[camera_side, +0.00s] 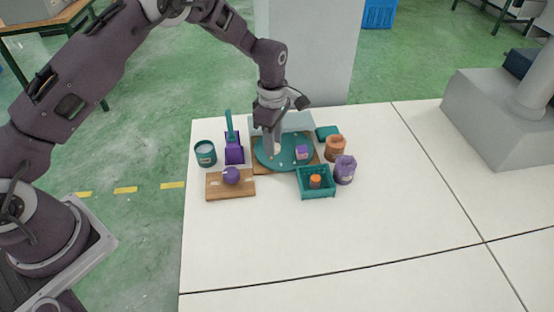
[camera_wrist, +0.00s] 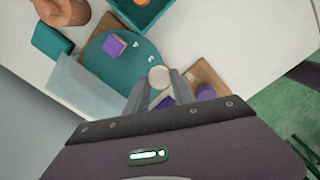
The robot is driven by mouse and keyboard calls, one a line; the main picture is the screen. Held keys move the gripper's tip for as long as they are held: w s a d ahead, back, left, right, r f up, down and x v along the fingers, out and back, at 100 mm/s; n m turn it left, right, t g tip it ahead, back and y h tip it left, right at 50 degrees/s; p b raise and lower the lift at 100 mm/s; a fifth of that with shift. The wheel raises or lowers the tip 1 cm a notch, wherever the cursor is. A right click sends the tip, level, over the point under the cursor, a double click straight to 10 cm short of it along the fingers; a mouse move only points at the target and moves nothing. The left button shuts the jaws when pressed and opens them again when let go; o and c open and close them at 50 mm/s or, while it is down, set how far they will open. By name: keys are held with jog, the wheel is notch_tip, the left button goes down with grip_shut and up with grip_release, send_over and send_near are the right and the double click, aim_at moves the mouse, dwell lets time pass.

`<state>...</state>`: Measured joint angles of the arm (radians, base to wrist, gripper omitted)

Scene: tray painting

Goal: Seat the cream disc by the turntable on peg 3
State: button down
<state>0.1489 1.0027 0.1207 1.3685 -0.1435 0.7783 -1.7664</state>
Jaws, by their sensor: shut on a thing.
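The teal round turntable (camera_side: 288,162) lies on a wooden base near the back of the white table; it also shows in the wrist view (camera_wrist: 118,70). Small white marks or pegs (camera_wrist: 135,46) show on its top, but I cannot read any numbers. A purple block (camera_side: 302,152) sits on its right side in the side view. My gripper (camera_side: 270,152) points down over the turntable's left part. In the wrist view its fingers (camera_wrist: 161,86) are shut on the cream disc (camera_wrist: 159,76) at their tips. Whether the disc touches the turntable is unclear.
A teal crate (camera_side: 317,194) holding an orange piece stands in front, beside an orange jar (camera_side: 335,148) and a purple jar (camera_side: 345,170). A wooden board (camera_side: 216,190) bears a purple ball (camera_side: 231,176). A purple holder (camera_side: 235,151) and teal jar (camera_side: 205,154) stand left. The table's right is clear.

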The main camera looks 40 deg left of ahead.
aim_at(270, 159)
jog(key=shift+w+a+f, duration=0.2)
jog(key=shift+w+a, duration=0.45)
jog(key=shift+a, duration=0.2)
jog(key=shift+w+a+f, duration=0.2)
jog(key=shift+a, duration=0.05)
jog(key=shift+f, duration=2.2)
jog(key=shift+f, duration=0.55)
jog(key=c, duration=0.5)
grip_release()
jog(key=shift+r, duration=0.1)
jog(key=shift+r, duration=2.9)
